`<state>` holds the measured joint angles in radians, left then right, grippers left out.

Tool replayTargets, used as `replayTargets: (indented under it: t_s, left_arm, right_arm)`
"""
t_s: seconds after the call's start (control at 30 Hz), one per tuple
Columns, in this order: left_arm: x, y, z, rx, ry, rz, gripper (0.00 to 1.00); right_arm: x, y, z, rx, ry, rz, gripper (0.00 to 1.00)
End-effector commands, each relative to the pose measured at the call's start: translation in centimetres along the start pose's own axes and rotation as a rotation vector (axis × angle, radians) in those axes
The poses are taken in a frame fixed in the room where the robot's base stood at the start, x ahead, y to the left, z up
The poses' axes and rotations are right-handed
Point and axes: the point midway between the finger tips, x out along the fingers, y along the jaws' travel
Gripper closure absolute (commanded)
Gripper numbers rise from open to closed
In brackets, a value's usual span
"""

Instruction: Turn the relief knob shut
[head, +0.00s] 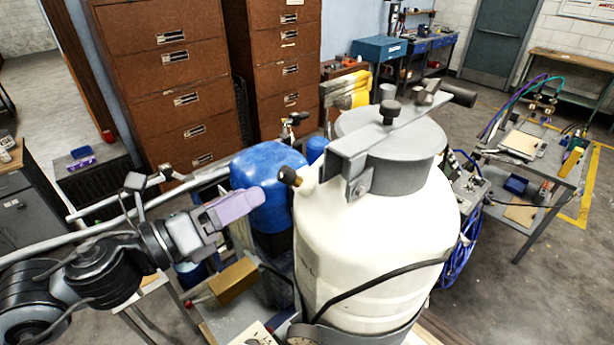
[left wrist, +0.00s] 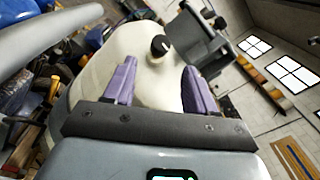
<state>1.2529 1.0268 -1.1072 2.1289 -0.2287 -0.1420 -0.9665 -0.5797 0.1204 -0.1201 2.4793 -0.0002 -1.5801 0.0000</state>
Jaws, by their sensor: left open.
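The relief knob (head: 290,176) is a small black knob on a short brass stem. It sticks out from the upper left shoulder of the white tank (head: 375,245). In the left wrist view the knob (left wrist: 160,45) shows ahead, between and beyond the purple fingers. My left gripper (head: 258,195) has purple fingers and points right at the knob, a short gap to its left in the head view. In the left wrist view the left gripper (left wrist: 160,88) is open, its fingers apart with nothing between them. My right gripper is not in view.
A grey clamp bar and lid (head: 385,150) with a black top knob sit over the tank. A blue tank (head: 268,185) stands behind my left fingers. A long grey handle rail (head: 140,205) runs behind my left arm. A black strap (head: 375,285) crosses the white tank.

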Motion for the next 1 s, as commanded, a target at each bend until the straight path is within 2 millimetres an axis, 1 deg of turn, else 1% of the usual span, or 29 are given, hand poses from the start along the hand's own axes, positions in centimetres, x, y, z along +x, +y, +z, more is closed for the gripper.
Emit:
replayTargets:
  t_s: [0.03, 0.13, 0.27, 0.37, 0.7, 0.83, 1.0]
  left_arm:
    - [-0.3, 0.2, 0.4, 0.027, 0.003, 0.002, 0.44]
    - [-0.4, 0.2, 0.9, 0.054, 0.011, 0.001, 0.44]
    - [0.3, 0.1, 1.2, 0.062, 0.015, -0.001, 0.44]
    - [1.6, 0.0, 1.2, 0.062, 0.015, -0.002, 0.44]
    - [7.0, 0.0, 1.2, 0.060, 0.014, 0.000, 0.44]
    - [8.6, 0.0, 1.1, 0.061, 0.015, 0.000, 0.44]
    - [9.8, 0.1, 1.0, 0.061, 0.013, 0.001, 0.44]
  right_arm:
    - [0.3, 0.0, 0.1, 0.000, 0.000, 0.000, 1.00]
    - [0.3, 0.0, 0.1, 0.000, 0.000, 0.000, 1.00]
    - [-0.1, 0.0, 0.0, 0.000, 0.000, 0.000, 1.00]
    - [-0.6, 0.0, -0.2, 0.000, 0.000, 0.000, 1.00]
    - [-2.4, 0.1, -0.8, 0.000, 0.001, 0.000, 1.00]
    - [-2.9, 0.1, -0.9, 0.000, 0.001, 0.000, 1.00]
    - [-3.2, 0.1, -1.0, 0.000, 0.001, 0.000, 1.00]
